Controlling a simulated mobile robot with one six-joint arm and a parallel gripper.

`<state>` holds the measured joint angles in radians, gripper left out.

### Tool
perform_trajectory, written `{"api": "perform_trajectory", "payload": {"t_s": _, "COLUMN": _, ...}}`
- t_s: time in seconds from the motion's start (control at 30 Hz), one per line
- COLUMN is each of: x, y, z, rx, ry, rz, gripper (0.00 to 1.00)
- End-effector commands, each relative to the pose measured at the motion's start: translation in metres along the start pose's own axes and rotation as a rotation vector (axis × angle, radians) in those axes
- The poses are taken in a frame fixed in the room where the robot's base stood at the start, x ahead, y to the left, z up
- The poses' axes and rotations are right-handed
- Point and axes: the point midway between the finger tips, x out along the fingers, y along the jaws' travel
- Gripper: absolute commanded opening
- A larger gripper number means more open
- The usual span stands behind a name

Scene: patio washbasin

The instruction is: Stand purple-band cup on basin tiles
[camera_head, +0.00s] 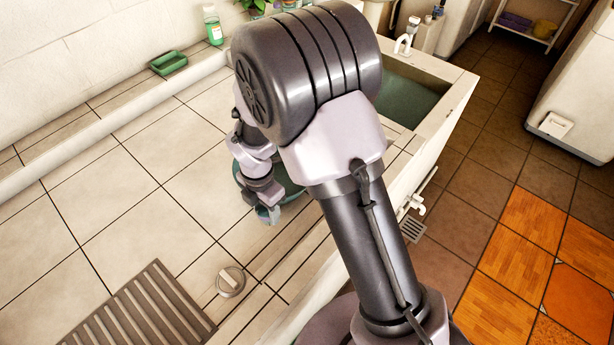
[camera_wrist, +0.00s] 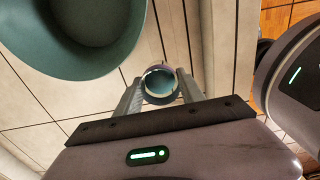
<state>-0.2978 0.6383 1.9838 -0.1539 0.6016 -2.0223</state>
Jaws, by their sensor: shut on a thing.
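My gripper (camera_head: 268,208) is low over the tiled top, partly behind my own arm in the head view. In the wrist view my gripper (camera_wrist: 160,80) is shut on a small cup (camera_wrist: 159,93), one finger on each side. In the head view only a bit of the cup (camera_head: 263,212) shows. I cannot tell whether its base touches the tiles. The basin tiles (camera_head: 160,205) are pale and bare to the left of my gripper.
A large teal bowl (camera_wrist: 90,55) is close beside the cup, mostly hidden by my arm in the head view. A slatted mat (camera_head: 150,310) and a round grey piece (camera_head: 231,281) lie nearer. A green dish (camera_head: 168,62) and bottle (camera_head: 213,28) are on the back ledge.

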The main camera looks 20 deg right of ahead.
Motion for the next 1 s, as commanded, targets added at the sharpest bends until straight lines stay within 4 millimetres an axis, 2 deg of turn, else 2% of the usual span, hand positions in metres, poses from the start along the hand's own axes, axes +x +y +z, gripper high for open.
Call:
{"api": "perform_trajectory", "payload": {"t_s": 0.2, "x": 0.057, "y": -0.001, "z": 0.0, "rx": 0.001, "ry": 0.001, "rz": -0.002, "gripper": 0.05}}
{"api": "perform_trajectory", "payload": {"t_s": 0.4, "x": 0.094, "y": -0.001, "z": 0.0, "rx": 0.0, "ry": 0.001, "rz": -0.002, "gripper": 0.05}}
{"api": "perform_trajectory", "payload": {"t_s": 0.77, "x": 0.099, "y": 0.0, "z": 0.0, "rx": 0.001, "ry": 0.0, "rz": 0.0, "gripper": 0.05}}
{"api": "perform_trajectory", "payload": {"t_s": 0.8, "x": 0.098, "y": 0.0, "z": 0.0, "rx": 0.001, "ry": 0.0, "rz": 0.0, "gripper": 0.52}}
{"api": "perform_trajectory", "payload": {"t_s": 0.9, "x": 0.098, "y": 0.0, "z": 0.0, "rx": 0.001, "ry": 0.0, "rz": 0.0, "gripper": 0.68}}
{"api": "perform_trajectory", "payload": {"t_s": 1.0, "x": 0.097, "y": 0.0, "z": 0.0, "rx": 0.001, "ry": 0.0, "rz": 0.0, "gripper": 0.68}}
